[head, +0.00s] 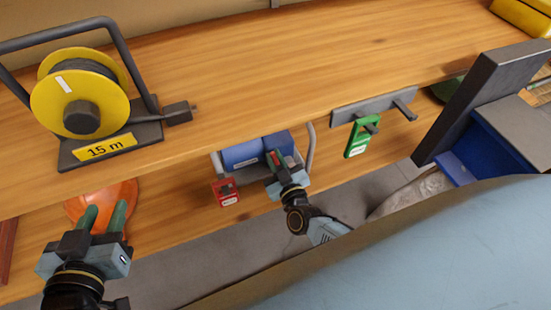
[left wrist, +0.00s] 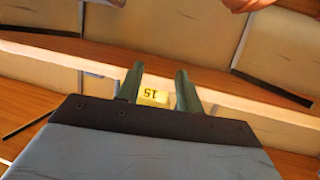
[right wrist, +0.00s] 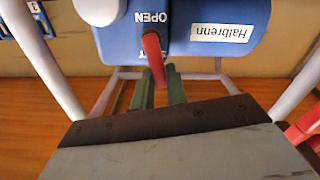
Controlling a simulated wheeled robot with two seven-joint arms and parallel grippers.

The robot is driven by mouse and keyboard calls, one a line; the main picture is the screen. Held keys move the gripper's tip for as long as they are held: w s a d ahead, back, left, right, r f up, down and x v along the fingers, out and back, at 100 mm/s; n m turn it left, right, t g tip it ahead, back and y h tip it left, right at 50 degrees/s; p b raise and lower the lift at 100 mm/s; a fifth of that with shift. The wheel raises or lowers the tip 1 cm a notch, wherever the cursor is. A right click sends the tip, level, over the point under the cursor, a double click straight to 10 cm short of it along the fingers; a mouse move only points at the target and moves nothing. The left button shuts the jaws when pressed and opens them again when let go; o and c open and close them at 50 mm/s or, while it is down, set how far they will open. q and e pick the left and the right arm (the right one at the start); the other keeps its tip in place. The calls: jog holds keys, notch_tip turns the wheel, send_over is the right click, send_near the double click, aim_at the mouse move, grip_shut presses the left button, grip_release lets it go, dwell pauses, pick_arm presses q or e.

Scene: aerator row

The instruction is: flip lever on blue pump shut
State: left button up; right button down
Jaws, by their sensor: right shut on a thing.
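The blue pump (head: 240,155) sits in a grey tube frame on the lower shelf in the head view. Its body (right wrist: 225,25) fills the top of the right wrist view, with a white "Halbrenn" label and the word OPEN upside down. The red lever (right wrist: 152,50) crosses a second word that it partly hides. My right gripper (right wrist: 160,88) has its green fingers closed on either side of the lever's end; it also shows at the pump in the head view (head: 275,162). My left gripper (head: 104,212) is open and empty, far left of the pump.
A yellow cable reel (head: 82,95) marked 15 m stands on the upper shelf (head: 300,60). An orange object (head: 75,203) is behind my left gripper. A red tag (head: 226,193) is beside the pump. A green tag (head: 358,138) hangs from a dark rack (head: 375,106).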

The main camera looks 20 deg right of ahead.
jog(key=shift+d+m, duration=0.3)
jog(key=shift+m, duration=0.5)
pick_arm(q)
jog(key=shift+s+a+f+g, duration=0.2)
jog(key=shift+f+g, duration=0.1)
jog(key=shift+f, duration=0.1)
jog(key=shift+s+a+f+g, duration=0.1)
jog(key=shift+s+f+g, duration=0.05)
jog(key=shift+f+g, duration=0.2)
pick_arm(e)
jog(key=shift+d+m, duration=0.2)
jog(key=shift+m, duration=0.5)
jog(key=c, duration=1.4)
grip_release()
jog(key=shift+s, duration=0.1)
